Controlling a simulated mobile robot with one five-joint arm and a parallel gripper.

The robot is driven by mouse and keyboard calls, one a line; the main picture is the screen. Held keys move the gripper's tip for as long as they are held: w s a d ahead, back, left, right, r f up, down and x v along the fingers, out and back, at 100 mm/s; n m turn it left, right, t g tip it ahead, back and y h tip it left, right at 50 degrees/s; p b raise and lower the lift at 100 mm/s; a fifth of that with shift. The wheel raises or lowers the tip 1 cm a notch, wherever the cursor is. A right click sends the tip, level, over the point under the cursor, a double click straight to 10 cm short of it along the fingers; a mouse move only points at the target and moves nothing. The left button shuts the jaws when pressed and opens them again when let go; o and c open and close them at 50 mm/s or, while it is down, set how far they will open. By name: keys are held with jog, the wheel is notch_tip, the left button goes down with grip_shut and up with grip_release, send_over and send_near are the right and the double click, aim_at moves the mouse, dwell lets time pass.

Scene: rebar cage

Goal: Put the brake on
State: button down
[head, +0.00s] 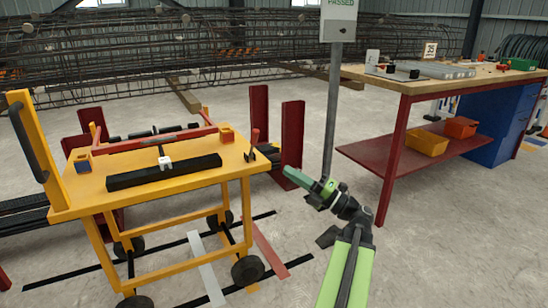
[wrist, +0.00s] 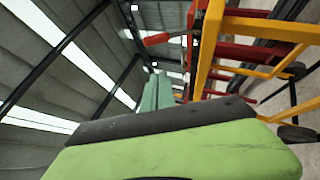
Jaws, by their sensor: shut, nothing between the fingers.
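A yellow cart (head: 110,186) stands at the left of the head view, on several black-wheeled legs. A short upright lever with a dark red grip (head: 254,137) stands at its right end. It may be the brake, but I cannot tell for sure. My gripper (head: 291,176) is shut and empty, in the air to the right of the cart's right end and apart from the lever. In the wrist view my green gripper (wrist: 157,92) points toward the yellow cart frame (wrist: 207,45), which runs along the right.
A black bar (head: 165,172) and small orange blocks lie on the cart top. Dark red posts (head: 291,135) stand behind its right end. A grey signpost (head: 333,110) rises behind my gripper. A red-framed workbench (head: 395,145) stands at the right.

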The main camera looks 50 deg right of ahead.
jog(key=p, duration=0.4)
send_near(253, 144)
jog(key=a+r, duration=0.2)
jog(key=a, duration=0.2)
jog(key=w, duration=0.1)
jog(key=w+d+r+p, duration=0.1)
jog(key=w, duration=0.1)
jog(key=w+r, duration=0.1)
jog(key=shift+w+d, duration=0.25)
jog(key=shift+d, duration=0.1)
jog(key=shift+d+r, duration=0.1)
